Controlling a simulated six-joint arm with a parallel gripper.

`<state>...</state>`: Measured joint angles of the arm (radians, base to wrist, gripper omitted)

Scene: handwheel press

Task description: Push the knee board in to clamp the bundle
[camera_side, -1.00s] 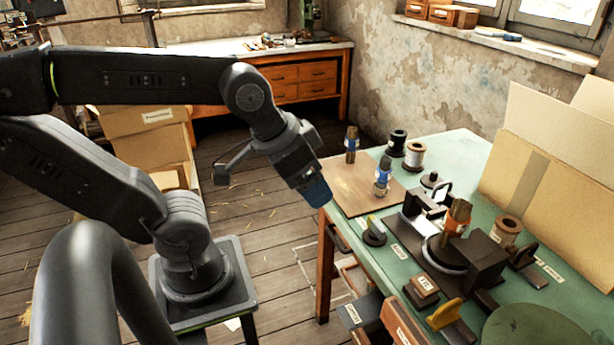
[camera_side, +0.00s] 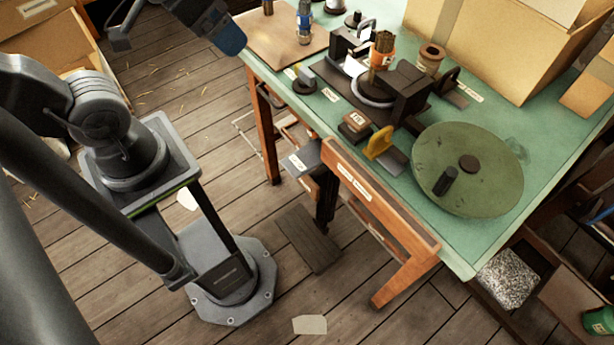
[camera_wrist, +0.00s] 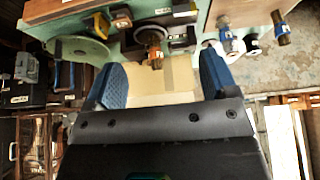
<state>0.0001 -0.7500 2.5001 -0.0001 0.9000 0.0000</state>
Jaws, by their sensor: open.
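The bundle (camera_side: 383,44) is a clump of brown sticks with an orange wrap. It stands upright in the dark press on the green table and also shows in the wrist view (camera_wrist: 155,54). A dark labelled pad (camera_side: 305,160) juts out below the table's front edge on a dark post; it looks like the knee board, though I cannot be sure. I cannot make it out in the wrist view. My gripper (camera_side: 230,40) has blue fingers and is off the table's left corner, apart from both. In the wrist view my gripper (camera_wrist: 163,84) is open and empty.
A wooden apron (camera_side: 380,195) with labels runs along the table front beside the pad. A green disc with a knob (camera_side: 467,168) lies on the table. Blue-wrapped bundles stand on a brown board (camera_side: 277,45). The floor before the table is mostly clear.

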